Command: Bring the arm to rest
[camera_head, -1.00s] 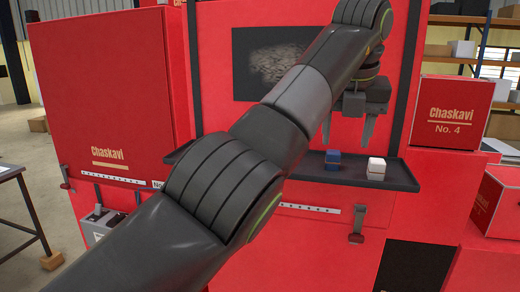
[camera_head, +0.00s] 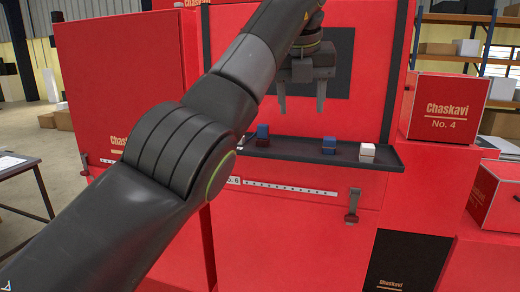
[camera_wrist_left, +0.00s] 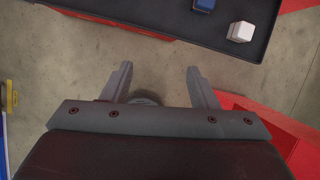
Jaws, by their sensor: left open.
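My left arm (camera_head: 165,170) reaches up across the head view from the lower left. Its left gripper (camera_head: 301,108) points down in front of the dark panel of the red cabinet, above the shelf. Its two fingers are apart with nothing between them. In the left wrist view the gripper (camera_wrist_left: 160,85) is also open and empty, with bare floor showing between the fingers. My right gripper is in neither view.
A dark shelf (camera_head: 300,150) on the red cabinet (camera_head: 290,220) holds small blue-topped blocks (camera_head: 329,145) and a white-topped block (camera_head: 367,152). Red boxes (camera_head: 452,107) stand at the right. A table (camera_head: 20,168) stands at the far left.

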